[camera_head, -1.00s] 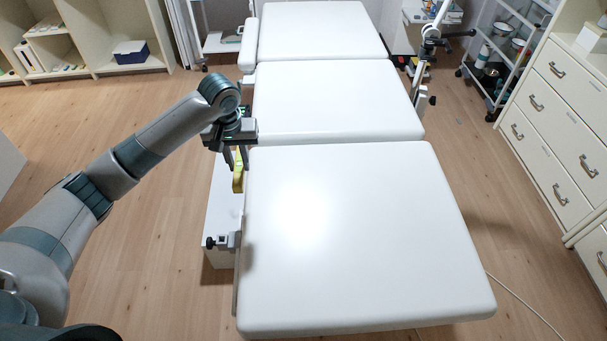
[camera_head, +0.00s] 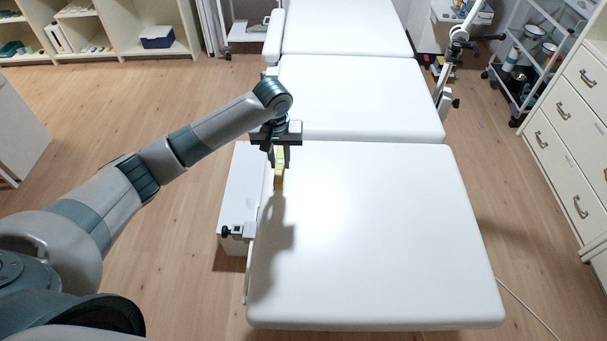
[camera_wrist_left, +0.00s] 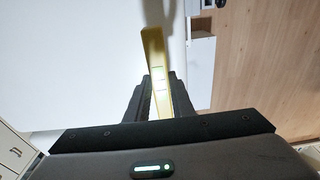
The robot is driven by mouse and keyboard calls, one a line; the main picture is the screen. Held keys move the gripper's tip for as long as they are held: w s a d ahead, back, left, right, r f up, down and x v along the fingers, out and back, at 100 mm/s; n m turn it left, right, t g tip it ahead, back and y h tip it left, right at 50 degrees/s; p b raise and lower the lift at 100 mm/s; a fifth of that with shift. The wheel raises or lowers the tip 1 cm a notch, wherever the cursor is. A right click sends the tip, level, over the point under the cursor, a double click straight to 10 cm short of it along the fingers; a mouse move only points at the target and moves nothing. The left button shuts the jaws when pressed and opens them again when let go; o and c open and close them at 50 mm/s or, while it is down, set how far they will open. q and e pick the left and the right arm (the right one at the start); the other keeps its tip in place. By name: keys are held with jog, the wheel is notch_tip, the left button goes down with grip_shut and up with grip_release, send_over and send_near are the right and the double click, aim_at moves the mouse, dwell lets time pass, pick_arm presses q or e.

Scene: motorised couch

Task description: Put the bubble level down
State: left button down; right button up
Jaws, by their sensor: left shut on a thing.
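The bubble level (camera_head: 279,172) is a slim yellow bar. My left gripper (camera_head: 279,160) is shut on it and points down, near the left edge of the couch's nearest white section (camera_head: 380,240). The level hangs over that section, and a shadow of the arm falls on the white surface. I cannot tell how far its lower end is above the surface. In the left wrist view the level (camera_wrist_left: 156,62) stands up between the fingers of my left gripper (camera_wrist_left: 160,95), with white couch surface behind it. My right gripper is not in view.
The couch's middle section (camera_head: 360,98) and far section (camera_head: 345,28) are clear. A clamp with a black knob (camera_head: 236,231) sits at the couch's left side. A drawer cabinet (camera_head: 570,130) and a wire trolley (camera_head: 530,65) stand at the right. Floor is free on the left.

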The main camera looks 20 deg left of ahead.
pick_arm(q)
jog(key=d+f, duration=0.1)
jog(key=d, duration=0.1)
jog(key=w+d+f+p, duration=0.1)
jog(key=d, duration=0.1)
jog(key=w+d+f, duration=0.1)
jog(key=d, duration=0.1)
jog(key=shift+f, duration=0.35)
jog(key=shift+f+p, duration=0.1)
jog(key=shift+p, duration=0.2)
notch_tip(320, 180, down, 2)
jog(key=shift+f+p, duration=0.25)
jog(key=shift+p, duration=0.35)
jog(key=shift+f, duration=0.65)
jog(key=shift+f, duration=0.1)
jog(key=c, duration=1.5)
grip_release()
jog(key=shift+c, duration=0.2)
